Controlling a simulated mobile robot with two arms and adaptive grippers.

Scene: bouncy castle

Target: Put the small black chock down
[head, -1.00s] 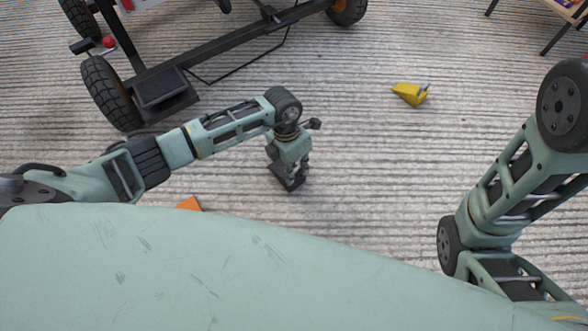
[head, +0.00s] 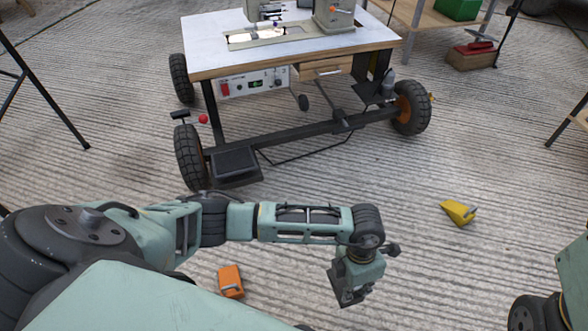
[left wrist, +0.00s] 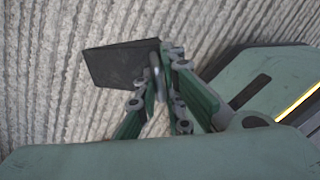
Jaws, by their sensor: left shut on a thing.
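The small black chock (left wrist: 118,65) is a dark wedge in the left wrist view. The fingers of my left gripper (left wrist: 160,62) are shut on the chock's handle end. In the head view my left gripper (head: 352,280) points down at the lower middle, with the dark chock (head: 345,298) at its tips, partly hidden by the fingers. The ribbed concrete floor lies below it; I cannot tell whether the chock touches it. Part of my right arm shows at the lower right edge, without its gripper.
An orange chock (head: 230,281) lies on the floor left of my left gripper, and a yellow chock (head: 459,212) lies to its right. A wheeled sewing-machine table (head: 215,55) stands ahead, with black tyres and a low frame. Floor between is clear.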

